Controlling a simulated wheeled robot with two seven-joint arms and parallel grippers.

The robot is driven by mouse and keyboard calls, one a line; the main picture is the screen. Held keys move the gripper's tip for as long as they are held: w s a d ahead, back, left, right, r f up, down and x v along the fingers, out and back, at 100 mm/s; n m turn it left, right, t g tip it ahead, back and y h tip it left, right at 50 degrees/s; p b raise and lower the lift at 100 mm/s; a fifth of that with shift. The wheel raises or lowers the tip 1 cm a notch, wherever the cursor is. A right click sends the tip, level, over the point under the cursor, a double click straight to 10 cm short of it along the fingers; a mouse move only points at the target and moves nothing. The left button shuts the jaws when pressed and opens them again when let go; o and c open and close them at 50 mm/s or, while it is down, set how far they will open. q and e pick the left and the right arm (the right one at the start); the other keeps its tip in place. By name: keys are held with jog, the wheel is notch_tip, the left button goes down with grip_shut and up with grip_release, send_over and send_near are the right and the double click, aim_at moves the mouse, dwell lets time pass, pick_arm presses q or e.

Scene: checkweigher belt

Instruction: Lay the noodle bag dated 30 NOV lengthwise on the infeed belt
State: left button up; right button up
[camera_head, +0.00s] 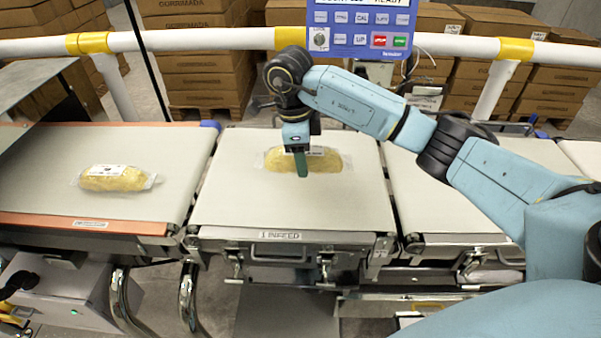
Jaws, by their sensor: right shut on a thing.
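A clear bag of yellow noodles (329,160) is at the infeed belt (245,200), behind the belt's centre. Its long side runs left to right in the picture. My right gripper (302,170) comes down over the bag and is shut on it, hiding part of its label. I cannot tell whether the bag rests on the belt or hangs just above it. A second noodle bag (113,178) lies flat on the left belt (50,190), also left to right. The date on either bag is too small to read. My left gripper is not in view.
A blue control panel (361,30) stands behind the infeed belt, by a white rail (200,39) with yellow joints. Another belt (440,200) lies to the right, partly under my right arm. Stacked cartons (195,62) stand behind. The front of the infeed belt is clear.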

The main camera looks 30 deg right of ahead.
aim_at(302, 184)
jog(key=shift+f, duration=0.7)
notch_tip(302, 184, down, 4)
jog(key=shift+r, duration=0.25)
jog(key=o, duration=1.3)
jog(key=shift+c, duration=0.2)
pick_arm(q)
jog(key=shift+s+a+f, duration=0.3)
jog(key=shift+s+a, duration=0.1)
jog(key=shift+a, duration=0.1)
pick_arm(e)
jog(key=r, duration=0.7)
jog(key=a+r+p, duration=0.1)
jog(key=r, duration=0.2)
jog(key=shift+w+r, duration=0.35)
jog(key=shift+r, duration=0.05)
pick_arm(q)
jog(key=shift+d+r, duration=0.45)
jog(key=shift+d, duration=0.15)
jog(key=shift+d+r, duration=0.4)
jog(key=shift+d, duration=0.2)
pick_arm(e)
jog(key=shift+a+r, duration=0.15)
jog(key=shift+r, duration=0.45)
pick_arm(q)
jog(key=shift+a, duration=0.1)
